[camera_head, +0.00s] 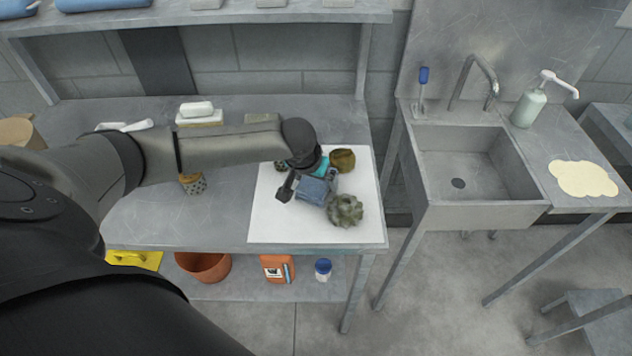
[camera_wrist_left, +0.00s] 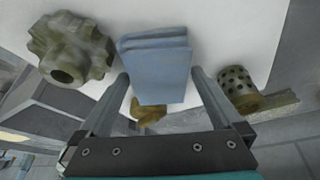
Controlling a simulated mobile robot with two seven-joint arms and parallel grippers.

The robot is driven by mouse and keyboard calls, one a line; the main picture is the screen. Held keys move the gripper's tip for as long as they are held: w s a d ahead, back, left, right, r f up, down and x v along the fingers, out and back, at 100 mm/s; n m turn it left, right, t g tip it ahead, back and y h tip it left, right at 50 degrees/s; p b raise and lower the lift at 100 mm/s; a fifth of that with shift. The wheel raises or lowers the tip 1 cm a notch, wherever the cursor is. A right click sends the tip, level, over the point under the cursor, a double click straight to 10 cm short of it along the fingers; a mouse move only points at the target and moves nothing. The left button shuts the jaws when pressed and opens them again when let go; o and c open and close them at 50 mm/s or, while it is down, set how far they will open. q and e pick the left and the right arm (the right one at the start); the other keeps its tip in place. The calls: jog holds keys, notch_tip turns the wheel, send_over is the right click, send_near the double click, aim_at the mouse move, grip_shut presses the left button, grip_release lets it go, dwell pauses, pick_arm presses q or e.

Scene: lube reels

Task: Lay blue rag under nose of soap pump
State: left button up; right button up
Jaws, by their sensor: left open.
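The blue rag (camera_head: 314,191) is folded and lies on a white mat on the left bench. My left gripper (camera_head: 309,185) is right at it, with its jaws open. In the left wrist view the rag (camera_wrist_left: 156,68) shows between and beyond the two fingertips (camera_wrist_left: 158,76); I cannot tell whether they touch it. The soap pump (camera_head: 529,108) is a pale green bottle with a white head, standing behind the sink at its right. Its nose points right, above a cream puddle (camera_head: 583,178) on the counter. My right gripper is not in view.
A gear-like part (camera_head: 345,210) lies beside the rag on the white mat (camera_head: 270,220), with a brown part (camera_head: 342,160) behind. The sink basin (camera_head: 470,165) lies between bench and puddle, with a faucet (camera_head: 480,75) at its back. A gap separates bench and sink.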

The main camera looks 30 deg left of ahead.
aim_at(315, 181)
pick_arm(q)
jog(key=shift+f, duration=0.15)
dwell(0.3)
jog(key=c, duration=1.3)
notch_tip(315, 181, up, 20)
jog(key=p, duration=0.3)
jog(key=shift+r, duration=0.25)
